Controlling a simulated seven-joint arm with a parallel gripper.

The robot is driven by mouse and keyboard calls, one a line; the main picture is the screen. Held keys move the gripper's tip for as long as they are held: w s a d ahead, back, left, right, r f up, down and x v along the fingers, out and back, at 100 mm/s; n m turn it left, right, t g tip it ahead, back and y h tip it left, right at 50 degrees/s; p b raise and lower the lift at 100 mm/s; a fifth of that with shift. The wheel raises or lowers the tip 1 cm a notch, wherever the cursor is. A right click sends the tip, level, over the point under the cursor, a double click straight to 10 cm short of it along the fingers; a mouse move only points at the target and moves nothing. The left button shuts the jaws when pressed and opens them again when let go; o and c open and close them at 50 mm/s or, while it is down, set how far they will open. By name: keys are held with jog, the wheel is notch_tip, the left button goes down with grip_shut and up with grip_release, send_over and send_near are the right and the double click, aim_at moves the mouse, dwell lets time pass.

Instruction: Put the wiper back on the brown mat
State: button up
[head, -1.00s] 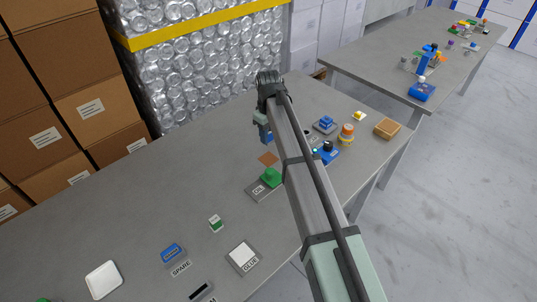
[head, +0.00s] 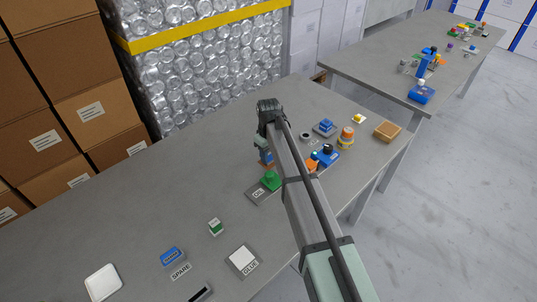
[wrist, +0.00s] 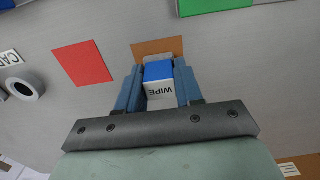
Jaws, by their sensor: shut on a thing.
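The wiper (wrist: 160,92), a white block with a blue end and a "WIPE" label, sits between the two blue fingers of my gripper (wrist: 158,72) in the wrist view. The gripper is shut on it. The brown mat (wrist: 157,46) shows just beyond the wiper's blue end, and the wiper and fingers hide part of it. In the head view my gripper (head: 265,156) is low at the mat, which is mostly hidden there. I cannot tell whether the wiper touches the mat.
A red mat (wrist: 82,63) and a grey ring (wrist: 24,86) lie to the left in the wrist view. A green thing (head: 270,180) on a grey plate stands close in front of the gripper in the head view. Blue and orange items (head: 322,158) lie right of the arm.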

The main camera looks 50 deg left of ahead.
jog(key=shift+f, duration=0.1)
jog(key=o, duration=1.1)
notch_tip(320, 180, up, 12)
